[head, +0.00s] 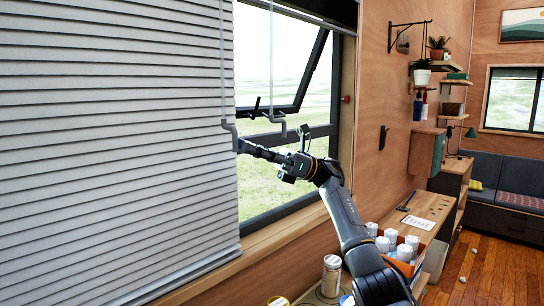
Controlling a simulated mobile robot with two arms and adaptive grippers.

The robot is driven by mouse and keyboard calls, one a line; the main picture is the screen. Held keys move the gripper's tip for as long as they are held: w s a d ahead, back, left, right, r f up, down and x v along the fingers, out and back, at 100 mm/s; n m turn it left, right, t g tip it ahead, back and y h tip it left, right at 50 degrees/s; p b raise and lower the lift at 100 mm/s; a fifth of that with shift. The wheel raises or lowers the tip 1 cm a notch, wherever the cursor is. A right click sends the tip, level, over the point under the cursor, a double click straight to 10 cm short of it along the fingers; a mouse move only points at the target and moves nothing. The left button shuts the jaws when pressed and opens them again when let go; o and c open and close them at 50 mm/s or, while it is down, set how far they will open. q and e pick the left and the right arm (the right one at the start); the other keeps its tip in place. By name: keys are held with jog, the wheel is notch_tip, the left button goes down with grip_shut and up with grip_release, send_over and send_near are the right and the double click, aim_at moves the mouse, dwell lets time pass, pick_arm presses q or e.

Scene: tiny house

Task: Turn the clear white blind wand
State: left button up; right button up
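A thin pale wand (222,60) with a grey cranked handle hangs at the right edge of the lowered white slatted blind (110,150). A second similar wand (271,60) hangs farther right, in front of the window, with its own bent handle. My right gripper (243,147) reaches in from the lower right. Its narrow fingers look closed together on the lower end of the left wand's handle, partly hiding that end. The second wand's handle hangs just above my gripper, apart from the fingers. My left gripper is not in view.
The window (290,110) has a dark frame, and its upper pane is tilted open. A wooden sill runs below it. An orange crate of white cups (390,250) and a canister (331,275) stand at the lower right. Shelves and a bench (500,180) are beyond.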

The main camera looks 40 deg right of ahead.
jog(key=v, duration=0.8)
jog(key=shift+d, duration=0.2)
jog(key=shift+f, duration=0.15)
